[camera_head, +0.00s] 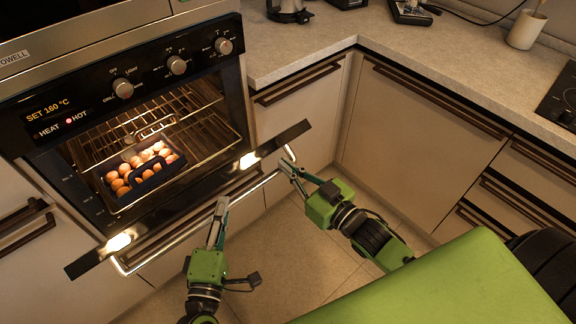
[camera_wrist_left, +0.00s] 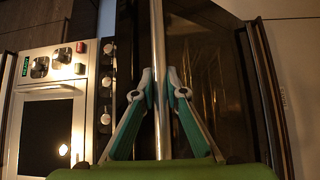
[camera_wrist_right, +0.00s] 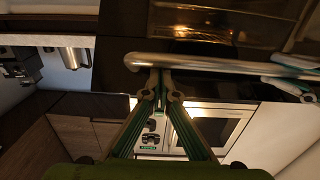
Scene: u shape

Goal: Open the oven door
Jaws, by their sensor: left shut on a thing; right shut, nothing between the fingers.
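The oven (camera_head: 125,90) stands at the left of the head view, its door (camera_head: 195,207) tilted partly open, with racks showing inside. The bright bar handle (camera_head: 250,190) runs along the door's outer side. My left gripper (camera_head: 219,206) is shut on the handle; in the left wrist view, its fingers (camera_wrist_left: 159,82) press on the bar (camera_wrist_left: 158,45) from both sides. My right gripper (camera_head: 288,166) is shut and empty near the handle's right end. In the right wrist view, its closed fingertips (camera_wrist_right: 161,88) lie just below the bar (camera_wrist_right: 205,64).
A dark tray (camera_head: 147,184) with several round pale-brown items sits on an oven rack. Cabinets with dark handles (camera_head: 425,120) and a grey worktop (camera_head: 420,55) are on the right. A cup (camera_head: 525,30) and dark hob (camera_head: 563,97) are on the worktop. The tiled floor (camera_head: 285,250) is clear.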

